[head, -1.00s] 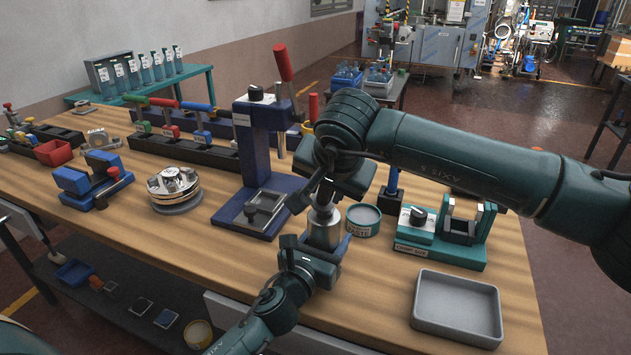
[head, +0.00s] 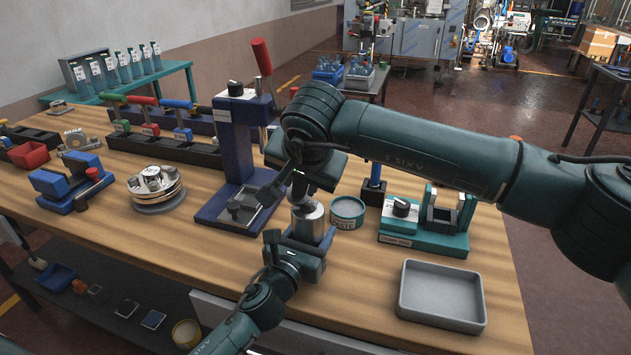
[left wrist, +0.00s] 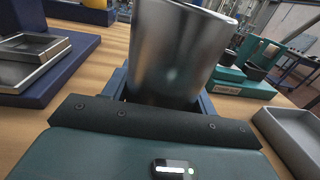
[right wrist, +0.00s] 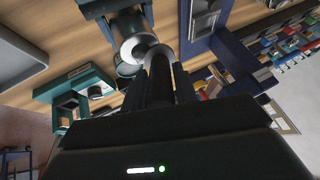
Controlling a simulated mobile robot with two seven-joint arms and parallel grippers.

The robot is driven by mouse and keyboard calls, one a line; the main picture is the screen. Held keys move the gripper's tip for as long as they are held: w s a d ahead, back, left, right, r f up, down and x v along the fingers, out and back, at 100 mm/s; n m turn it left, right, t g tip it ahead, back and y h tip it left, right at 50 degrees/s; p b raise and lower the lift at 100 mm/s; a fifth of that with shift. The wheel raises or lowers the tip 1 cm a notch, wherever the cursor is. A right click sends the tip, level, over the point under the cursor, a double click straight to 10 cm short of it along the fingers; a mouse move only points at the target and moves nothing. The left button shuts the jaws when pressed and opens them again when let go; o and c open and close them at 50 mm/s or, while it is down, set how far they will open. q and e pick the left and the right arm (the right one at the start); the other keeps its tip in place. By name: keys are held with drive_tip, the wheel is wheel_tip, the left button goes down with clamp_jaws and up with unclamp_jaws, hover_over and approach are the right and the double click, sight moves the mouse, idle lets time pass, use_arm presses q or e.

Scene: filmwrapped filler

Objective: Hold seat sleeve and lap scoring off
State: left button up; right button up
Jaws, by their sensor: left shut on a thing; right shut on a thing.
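A bare metal seat sleeve (head: 309,222) stands upright in my left gripper (head: 300,243), which is shut on it over the front part of the bench. The sleeve fills the middle of the left wrist view (left wrist: 178,50). My right gripper (head: 298,188) is just above the sleeve's top, pointing down. In the right wrist view its fingers (right wrist: 160,80) are shut on a dark, rod-like tool with a bright metal end (right wrist: 157,52), close to the sleeve's round end (right wrist: 137,45). I cannot tell whether the tool is inside the sleeve. A paste tin (head: 347,212) stands right of the sleeve.
A blue press stand (head: 236,150) is left of the grippers. A teal fixture (head: 428,222) and an empty grey tray (head: 442,295) are to the right. A round metal plate on a base (head: 157,187) and a blue vise (head: 68,183) stand further left.

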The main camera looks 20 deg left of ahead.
drive_tip(key=shift+a, duration=0.5)
drive_tip(key=shift+r, duration=3.95)
drive_tip(key=shift+f, duration=0.15)
drive_tip(key=shift+f, duration=0.2)
